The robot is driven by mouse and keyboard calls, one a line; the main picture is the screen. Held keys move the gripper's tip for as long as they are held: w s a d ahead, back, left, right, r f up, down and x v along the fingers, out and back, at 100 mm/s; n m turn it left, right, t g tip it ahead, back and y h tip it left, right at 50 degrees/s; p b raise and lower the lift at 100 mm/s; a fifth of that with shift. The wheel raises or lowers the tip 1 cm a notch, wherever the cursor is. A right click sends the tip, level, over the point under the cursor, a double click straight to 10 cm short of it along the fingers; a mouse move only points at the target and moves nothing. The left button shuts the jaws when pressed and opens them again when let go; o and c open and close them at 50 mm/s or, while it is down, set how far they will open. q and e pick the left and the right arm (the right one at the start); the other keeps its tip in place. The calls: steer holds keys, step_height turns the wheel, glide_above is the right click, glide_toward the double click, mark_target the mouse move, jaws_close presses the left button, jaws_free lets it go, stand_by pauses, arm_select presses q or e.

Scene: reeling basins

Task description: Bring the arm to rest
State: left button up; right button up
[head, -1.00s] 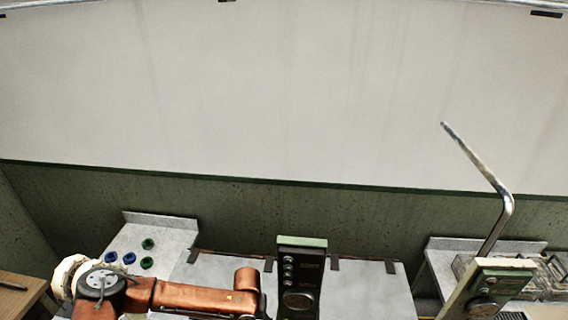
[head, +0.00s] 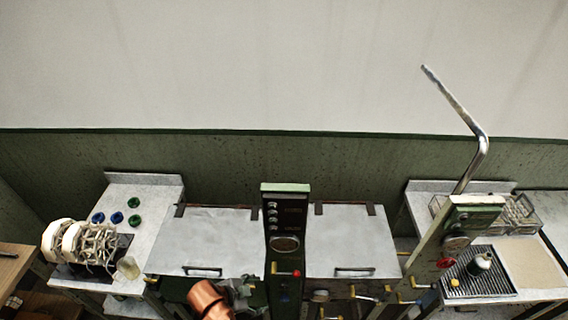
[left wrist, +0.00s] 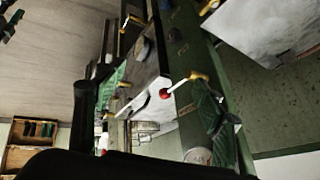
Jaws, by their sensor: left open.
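My left gripper (head: 243,292) is at the bottom of the head view, beside my copper-coloured arm link. It is open, with nothing seen between its fingers. It is in front of the left grey basin lid (head: 215,228), near the dark control column (head: 285,225); whether it touches anything there I cannot tell. Much of the arm is cut off by the lower edge. In the left wrist view the dark gripper body fills the bottom, and the machine front with a red knob (left wrist: 164,94) shows beyond it. My right gripper is not in view.
A right basin lid (head: 350,225) lies closed, with yellow-handled valves below it. A left side table (head: 150,205) carries blue and green rings and a white reel (head: 75,245). At right are a bent metal pipe (head: 480,150), a wire basket (head: 515,215) and a bottle (head: 481,261) on a rack.

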arm_select(q)
steer(key=s+a+f+n+y, duration=0.25)
steer(key=s+a+n, duration=0.55)
steer(key=a, duration=0.5)
steer(key=s+a+f+n+y, duration=0.2)
steer(key=s+a+n+y, duration=0.2)
steer(key=s+a+n, duration=0.7)
step_height(320, 180, down, 41)
steer(key=w+a+m+g+b, duration=0.15)
steer(key=m+b, duration=0.35)
steer(key=b, duration=0.7)
steer(key=s+f+b, duration=0.3)
steer(key=s+f, duration=0.3)
steer(key=f, duration=0.3)
steer(key=s+f+g+b, duration=0.1)
steer(key=s+f+b, duration=0.2)
steer(key=s+f, duration=0.4)
steer(key=s+f+g+b, duration=0.1)
steer(key=s+f+b, duration=0.3)
steer(key=f, duration=0.9)
steer(key=s+h, duration=0.1)
steer(key=s, duration=0.2)
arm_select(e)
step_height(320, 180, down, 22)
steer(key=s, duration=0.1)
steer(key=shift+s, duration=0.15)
